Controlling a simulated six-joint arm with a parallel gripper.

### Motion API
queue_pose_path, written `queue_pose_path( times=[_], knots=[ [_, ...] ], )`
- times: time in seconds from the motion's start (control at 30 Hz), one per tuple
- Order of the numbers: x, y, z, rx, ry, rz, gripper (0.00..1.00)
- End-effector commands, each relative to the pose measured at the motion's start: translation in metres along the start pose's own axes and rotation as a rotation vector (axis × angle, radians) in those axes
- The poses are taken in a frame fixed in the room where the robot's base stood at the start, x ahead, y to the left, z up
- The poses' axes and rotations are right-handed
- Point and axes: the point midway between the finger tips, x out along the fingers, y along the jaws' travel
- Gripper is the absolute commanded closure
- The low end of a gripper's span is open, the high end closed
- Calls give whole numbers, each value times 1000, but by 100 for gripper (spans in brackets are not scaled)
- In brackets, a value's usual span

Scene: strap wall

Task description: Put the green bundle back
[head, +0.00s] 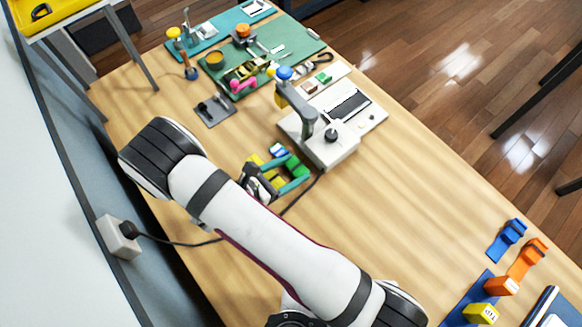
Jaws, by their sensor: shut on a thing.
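My gripper (296,168) is near the middle of the table, below the grey bench device. Its two teal fingers are closed on the sides of a green bundle (295,163). The bundle's lower part is hidden by the fingers, and I cannot tell whether it touches the table. A small blue and white piece (278,150) shows just beside the upper finger; I cannot tell what it belongs to.
The grey and white device (325,148) stands close to my gripper, with a cable along the table. Tools lie on green mats (290,45) at the back. Blue (507,239) and orange (527,257) pieces and a yellow labelled block (481,313) are lower right. The right-centre table is clear.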

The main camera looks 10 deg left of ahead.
Motion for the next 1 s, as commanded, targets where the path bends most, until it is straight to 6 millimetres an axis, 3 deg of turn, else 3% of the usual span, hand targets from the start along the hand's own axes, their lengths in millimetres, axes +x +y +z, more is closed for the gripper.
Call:
queue_pose_path(
  times=[0.07, 0.1, 0.27, 0.57, 0.67, 1.0],
  knots=[
    [1, 0, -2, -1, 0, 0, 87],
    [1, 0, -2, 0, 0, 0, 28],
    [1, 0, -2, 0, 0, 0, 1],
    [-2, 0, 1, 1, 0, 1, 1],
    [-16, 2, 1, 1, 0, 5, 1],
    [-93, 1, 0, 1, 1, 5, 1]
  ],
)
